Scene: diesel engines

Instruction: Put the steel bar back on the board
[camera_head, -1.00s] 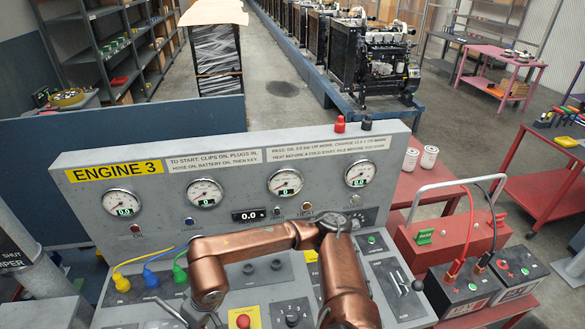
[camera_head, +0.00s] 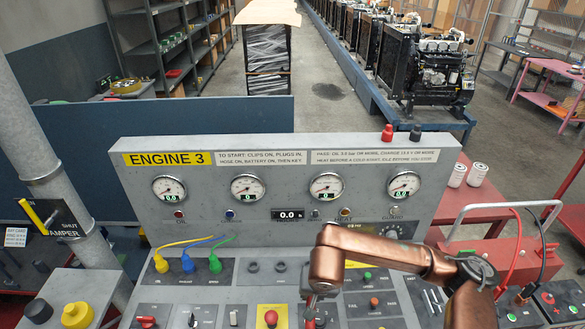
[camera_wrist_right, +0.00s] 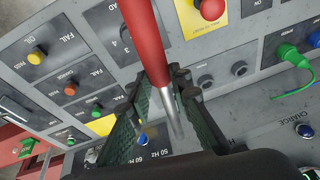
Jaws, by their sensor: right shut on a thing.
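My right gripper (camera_wrist_right: 166,88) is shut on a bar in the right wrist view. The bar (camera_wrist_right: 152,38) has a thick red section and a thinner bare steel end between and past the fingers. It is held over the grey engine console (camera_wrist_right: 222,112). In the head view my right gripper (camera_head: 309,298) hangs small and partly hidden below the copper arm, above the console's lower panels. Only a little red shows there, and I cannot tell it from the controls. No board clearly meant for the bar can be made out. My left gripper is not in view.
The console's upright gauge panel (camera_head: 270,222) stands behind the arm. Yellow, blue and green plugs (camera_head: 188,264) with cables are left of it. A grey post (camera_head: 40,150) with a yellow lever (camera_head: 36,217) stands at far left. A red battery box (camera_head: 500,258) is at right.

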